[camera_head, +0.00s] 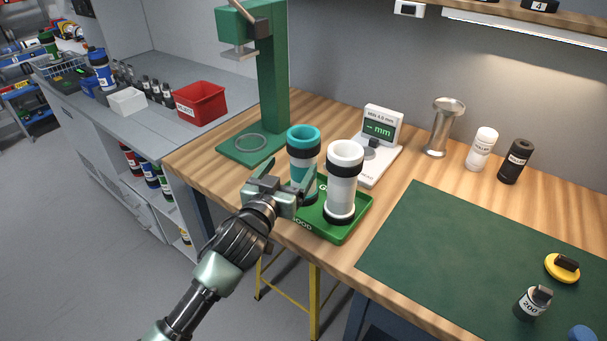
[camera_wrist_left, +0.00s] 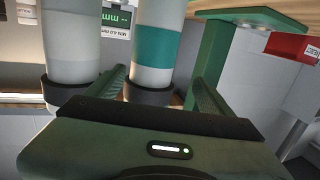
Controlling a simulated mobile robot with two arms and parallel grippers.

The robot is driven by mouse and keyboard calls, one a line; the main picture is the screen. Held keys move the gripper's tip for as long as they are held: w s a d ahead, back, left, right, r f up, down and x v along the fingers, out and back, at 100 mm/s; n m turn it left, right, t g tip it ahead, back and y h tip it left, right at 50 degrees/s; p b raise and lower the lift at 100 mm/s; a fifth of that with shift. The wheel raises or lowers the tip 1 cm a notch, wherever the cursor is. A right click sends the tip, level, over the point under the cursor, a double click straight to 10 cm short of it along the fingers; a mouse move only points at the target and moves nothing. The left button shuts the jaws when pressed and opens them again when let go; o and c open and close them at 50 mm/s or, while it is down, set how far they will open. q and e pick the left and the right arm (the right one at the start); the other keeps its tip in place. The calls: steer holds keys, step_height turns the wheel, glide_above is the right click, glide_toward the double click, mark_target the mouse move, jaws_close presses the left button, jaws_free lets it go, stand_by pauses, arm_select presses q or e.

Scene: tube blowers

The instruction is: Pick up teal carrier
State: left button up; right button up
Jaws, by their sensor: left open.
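The teal carrier (camera_head: 303,140) stands upright on the green tray (camera_head: 342,234), with a teal top and dark rings. A white carrier (camera_head: 344,175) stands beside it to the right. My left gripper (camera_head: 284,178) is open at the near left side of the teal carrier and partly hides its lower part. In the left wrist view, the teal carrier (camera_wrist_left: 155,48) shows between the two open fingers, beyond the gripper body, and the white carrier (camera_wrist_left: 70,40) is left of the fingers. Contact with the teal carrier cannot be told. My right gripper is not in view.
A green press stand (camera_head: 272,80) rises behind left. A gauge with a display (camera_head: 380,126) stands behind the tray. A metal funnel-topped post (camera_head: 441,130), white bottle (camera_head: 482,149) and black bottle (camera_head: 516,161) stand farther right. The green mat (camera_head: 450,245) is mostly clear.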

mark_target(308, 137)
arm_select(q)
steer(key=w+d+r, duration=0.1)
steer(key=w+r, duration=0.1)
steer(key=shift+w+d+m+h, duration=0.3)
steer(key=shift+w+d+h, duration=0.1)
steer(key=shift+d+r+p+x, duration=0.15)
steer(key=shift+p+x, duration=0.25)
steer(key=shift+x, duration=1.1)
steer(key=shift+d+r+p+x, duration=0.1)
steer(key=shift+p+x, duration=0.3)
steer(key=shift+x, duration=1.15)
steer(key=shift+s+a, duration=0.1)
steer(key=shift+s, duration=0.05)
steer(key=c, duration=1.7)
steer(key=shift+r, duration=0.1)
jaws_close()
steer(key=shift+r, duration=0.1)
